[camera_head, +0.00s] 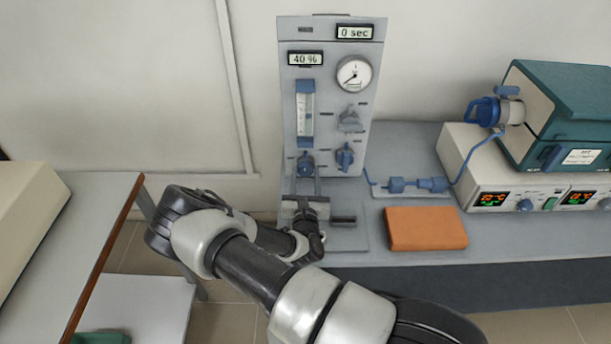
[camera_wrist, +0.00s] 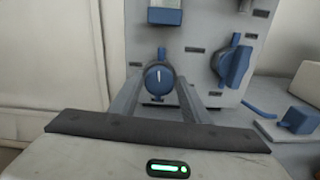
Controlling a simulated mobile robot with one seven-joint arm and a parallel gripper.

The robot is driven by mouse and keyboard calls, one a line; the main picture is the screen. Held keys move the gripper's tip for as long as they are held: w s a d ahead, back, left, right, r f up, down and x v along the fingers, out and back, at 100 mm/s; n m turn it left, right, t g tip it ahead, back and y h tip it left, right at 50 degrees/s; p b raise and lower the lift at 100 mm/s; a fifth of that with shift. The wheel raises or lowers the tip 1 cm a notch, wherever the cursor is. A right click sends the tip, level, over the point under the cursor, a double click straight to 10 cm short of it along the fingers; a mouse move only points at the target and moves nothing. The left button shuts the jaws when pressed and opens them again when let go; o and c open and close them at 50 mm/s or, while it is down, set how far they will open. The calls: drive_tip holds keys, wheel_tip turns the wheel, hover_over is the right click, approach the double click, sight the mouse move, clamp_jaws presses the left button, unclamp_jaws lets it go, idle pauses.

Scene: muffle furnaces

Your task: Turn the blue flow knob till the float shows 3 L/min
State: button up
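The blue flow knob (camera_head: 306,164) is low on the left of the grey panel (camera_head: 331,137), below the flow tube (camera_head: 305,112). In the wrist view the round blue knob (camera_wrist: 159,79) has a white mark pointing about straight up. My gripper (camera_head: 306,180) is in front of it. In the wrist view its two fingers (camera_wrist: 160,90) reach forward on either side of the knob, with gaps visible between the knob and each finger. The gripper is open and holds nothing. The float inside the tube is too small to read.
Another blue knob (camera_wrist: 234,65) sits to the right, also seen in the head view (camera_head: 344,156). An orange block (camera_head: 425,228) lies on the bench. A furnace (camera_head: 560,115) stands right.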

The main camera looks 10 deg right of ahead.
drive_tip(key=c, duration=0.6)
drive_tip(key=shift+r+n+p, duration=0.2)
drive_tip(key=shift+n+p, duration=0.2)
drive_tip(key=shift+p, duration=0.2)
drive_tip(key=shift+c, duration=0.2)
drive_tip(key=shift+f+n+p, duration=0.2)
drive_tip(key=shift+n+p, duration=0.1)
drive_tip(key=shift+n, duration=0.4)
drive_tip(key=o, duration=1)
drive_tip(key=shift+o, duration=0.2)
drive_tip(key=s+a, duration=0.1)
drive_tip(key=s, duration=0.4)
drive_tip(key=s+a, duration=0.1)
drive_tip(key=s, duration=0.5)
drive_tip(key=s+a, duration=0.1)
drive_tip(key=s, duration=0.5)
drive_tip(key=shift+a, duration=0.25)
